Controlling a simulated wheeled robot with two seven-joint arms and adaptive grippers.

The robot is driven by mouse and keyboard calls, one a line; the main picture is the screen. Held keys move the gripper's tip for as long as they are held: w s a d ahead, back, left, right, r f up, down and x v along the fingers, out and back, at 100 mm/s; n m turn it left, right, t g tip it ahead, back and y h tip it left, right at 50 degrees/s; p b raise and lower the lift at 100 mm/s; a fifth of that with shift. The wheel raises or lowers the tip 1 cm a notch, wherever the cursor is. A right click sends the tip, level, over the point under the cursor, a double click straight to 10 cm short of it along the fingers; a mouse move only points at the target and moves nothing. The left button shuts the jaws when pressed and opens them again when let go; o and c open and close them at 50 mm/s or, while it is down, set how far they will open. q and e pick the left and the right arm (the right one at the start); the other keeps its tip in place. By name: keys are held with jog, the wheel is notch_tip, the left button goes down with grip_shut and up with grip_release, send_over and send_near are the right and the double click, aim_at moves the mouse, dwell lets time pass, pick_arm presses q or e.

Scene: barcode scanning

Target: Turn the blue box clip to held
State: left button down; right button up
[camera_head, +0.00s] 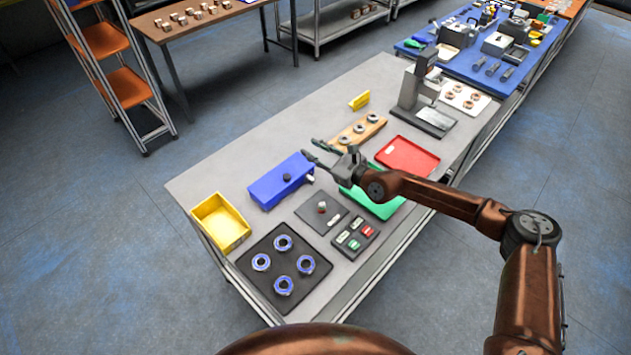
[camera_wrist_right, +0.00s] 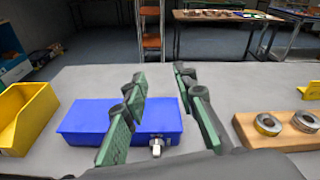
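The blue box (camera_head: 272,186) lies on the grey table, left of my right gripper in the head view. My right gripper (camera_head: 314,152) is open and empty, above the table near that end. In the wrist view the green-padded fingers (camera_wrist_right: 160,82) are spread, one overlapping the box. My left gripper is not in view.
A yellow bin (camera_head: 221,222) stands left of the box. A black plate with blue rings (camera_head: 284,264), a switch plate (camera_head: 322,210) and a button panel (camera_head: 355,238) lie nearer. A wooden block with metal rings (camera_head: 358,131), green tray (camera_head: 383,207) and red tray (camera_head: 407,156) lie right.

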jog(key=shift+w+a+f+m+b, duration=0.3)
jog(key=shift+w+a+f+m, duration=0.5)
jog(key=shift+w+f+m, duration=0.3)
jog(key=shift+s, duration=0.1)
jog(key=shift+c, duration=0.3)
grip_shut()
jog(key=shift+o, duration=0.3)
grip_release()
